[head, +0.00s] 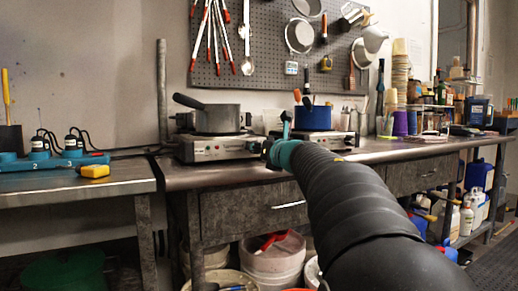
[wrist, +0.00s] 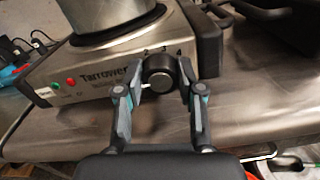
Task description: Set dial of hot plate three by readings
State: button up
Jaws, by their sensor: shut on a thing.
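A silver hot plate (head: 222,147) with a grey pot (head: 217,119) on it stands on the metal bench. In the wrist view, the hot plate (wrist: 100,82) shows the name "Tarrower", a red and a green light, and a black dial (wrist: 159,72) at its front right. My gripper (wrist: 160,84) is shut on this dial, one finger on each side. In the head view, my gripper (head: 281,140) is at the right end of the hot plate, and the dial cannot be made out. The dial's setting is not readable.
A second hot plate (head: 340,140) with a blue pot (head: 313,117) stands to the right, partly behind my arm. A yellow device (head: 93,171) lies on the left bench near a blue strip (head: 50,162) with plugs. Buckets (head: 272,260) stand below.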

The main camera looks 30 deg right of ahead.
jog(key=shift+m+p, duration=0.35)
jog(key=shift+m, duration=0.05)
jog(key=m+p, duration=0.2)
jog(key=shift+r+m, duration=0.15)
jog(key=shift+m, duration=0.25)
jog(key=m+p, duration=0.2)
jog(key=m, duration=0.1)
jog(key=shift+m+p, duration=0.4)
jog(key=m+p, duration=0.2)
jog(key=m, duration=0.1)
jog(key=shift+d, duration=0.1)
jog(key=shift+f+m+p, duration=0.15)
jog(key=shift+m+p, duration=0.5)
jog(key=shift+m, duration=0.3)
jog(key=shift+f+m+p, duration=0.1)
jog(key=shift+m+p, duration=0.55)
jog(key=shift+m, duration=0.3)
jog(key=o, duration=1.1)
jog(key=shift+o, duration=0.2)
